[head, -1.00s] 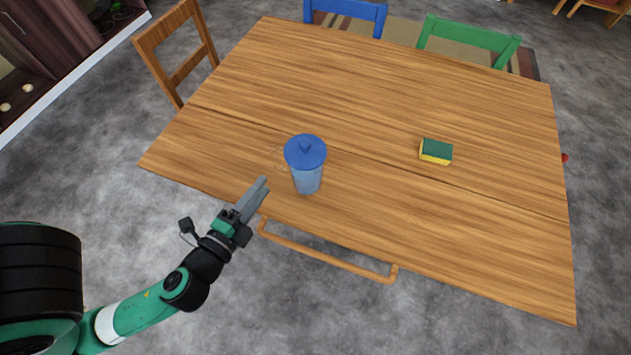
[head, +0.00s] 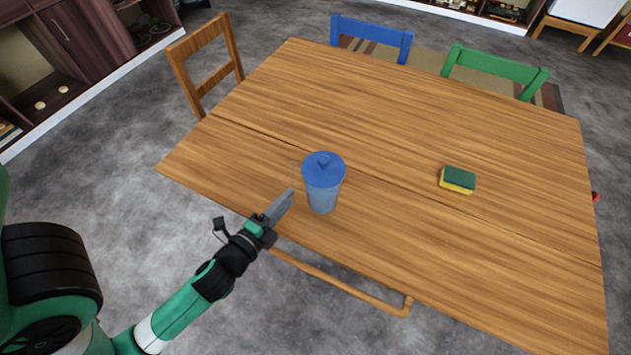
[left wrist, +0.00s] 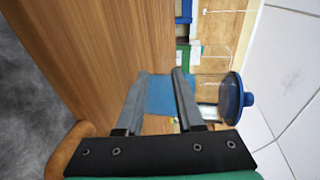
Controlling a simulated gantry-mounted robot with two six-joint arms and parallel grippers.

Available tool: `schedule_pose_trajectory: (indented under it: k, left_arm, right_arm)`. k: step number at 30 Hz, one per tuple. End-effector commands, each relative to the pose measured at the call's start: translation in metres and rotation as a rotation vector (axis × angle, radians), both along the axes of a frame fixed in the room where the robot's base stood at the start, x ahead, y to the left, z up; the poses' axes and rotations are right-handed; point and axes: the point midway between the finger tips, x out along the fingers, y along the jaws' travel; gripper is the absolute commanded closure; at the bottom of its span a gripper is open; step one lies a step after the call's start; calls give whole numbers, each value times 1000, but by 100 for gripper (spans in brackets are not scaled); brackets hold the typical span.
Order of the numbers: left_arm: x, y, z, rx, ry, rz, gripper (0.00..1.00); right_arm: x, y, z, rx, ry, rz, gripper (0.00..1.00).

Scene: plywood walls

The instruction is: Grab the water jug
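The water jug (head: 322,198) stands upright on the wooden table (head: 420,120), near its front left edge. It is clear with bluish contents and has a round blue lid. Its handle is hard to make out now. My left gripper (head: 286,200) is just left of the jug, low at the table edge. In the left wrist view, the fingers of my left gripper (left wrist: 158,92) are apart, and the blue jug body (left wrist: 165,95) shows between and beyond them, with the lid to the right. I see no clear contact. My right gripper is not in view.
A green and yellow sponge (head: 457,180) lies right of the jug. A wooden chair (head: 205,62), a blue chair (head: 372,38) and a green chair (head: 495,68) stand around the table. The tabletop around the jug is clear.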

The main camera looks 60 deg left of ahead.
Motion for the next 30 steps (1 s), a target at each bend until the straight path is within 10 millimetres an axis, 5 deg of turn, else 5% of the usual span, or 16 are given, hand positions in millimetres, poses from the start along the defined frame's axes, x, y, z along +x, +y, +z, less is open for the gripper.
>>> schedule_pose_trajectory:
  k: [13, 20, 27, 30]
  left_arm:
    - [42, 26, -8, 0, -2, 1, 64]
    - [44, 27, -8, 0, 1, 0, 64]
    - [44, 27, -8, 0, 1, -1, 100]
    - [44, 27, -8, 0, 1, -1, 100]
  right_arm:
    - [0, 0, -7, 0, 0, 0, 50]
    - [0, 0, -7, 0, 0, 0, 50]
    - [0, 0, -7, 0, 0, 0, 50]
    - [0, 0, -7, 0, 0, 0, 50]
